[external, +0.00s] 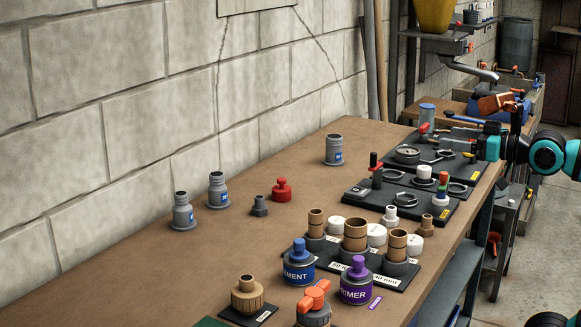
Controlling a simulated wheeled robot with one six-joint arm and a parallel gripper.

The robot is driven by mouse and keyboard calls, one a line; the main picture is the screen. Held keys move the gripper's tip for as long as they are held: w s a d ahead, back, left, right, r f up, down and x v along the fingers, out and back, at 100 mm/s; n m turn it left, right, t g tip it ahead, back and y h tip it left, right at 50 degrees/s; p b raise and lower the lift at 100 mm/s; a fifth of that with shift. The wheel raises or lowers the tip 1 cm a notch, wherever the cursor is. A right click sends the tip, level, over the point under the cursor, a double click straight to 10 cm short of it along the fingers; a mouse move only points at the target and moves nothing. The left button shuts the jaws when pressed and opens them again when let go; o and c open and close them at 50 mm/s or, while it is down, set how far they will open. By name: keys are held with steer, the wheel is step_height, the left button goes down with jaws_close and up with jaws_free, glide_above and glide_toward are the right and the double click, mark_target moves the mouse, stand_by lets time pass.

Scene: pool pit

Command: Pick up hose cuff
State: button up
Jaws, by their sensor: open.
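No part is clearly marked as the hose cuff. Grey flanged sleeves with blue labels could be it: one stands alone (334,150) near the wall, and two more (218,190) (183,212) stand to the left. A blue-grey cylinder (427,113) stands at the far end, beyond my gripper; I cannot tell whether it is a cuff.
A red-capped fitting (282,190) and a dark fitting (260,206) stand mid-table. Brown pipe pieces (355,234), a blue can (299,265) and a purple can (356,282) crowd the front. The block wall (110,115) bounds the left. Bare tabletop (130,285) lies at front left.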

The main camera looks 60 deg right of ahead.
steer(key=w+d+r+g+h, duration=0.1)
steer(key=w+d+r+g, duration=0.15)
steer(key=w, duration=0.45)
steer(key=w+d+r+g, duration=0.2)
steer(key=w+r, duration=0.1)
steer(key=w, duration=0.3)
steer(key=m+g+y, duration=0.1)
steer(key=m+g, duration=0.2)
steer(key=g, duration=1)
glide_above(333, 136)
step_height(333, 136, down, 10)
step_height(333, 136, down, 12)
steer(key=shift+s+r, duration=0.1)
steer(key=shift+s+f, duration=0.15)
steer(key=shift+f, duration=2.6)
steer(key=c, duration=1.1)
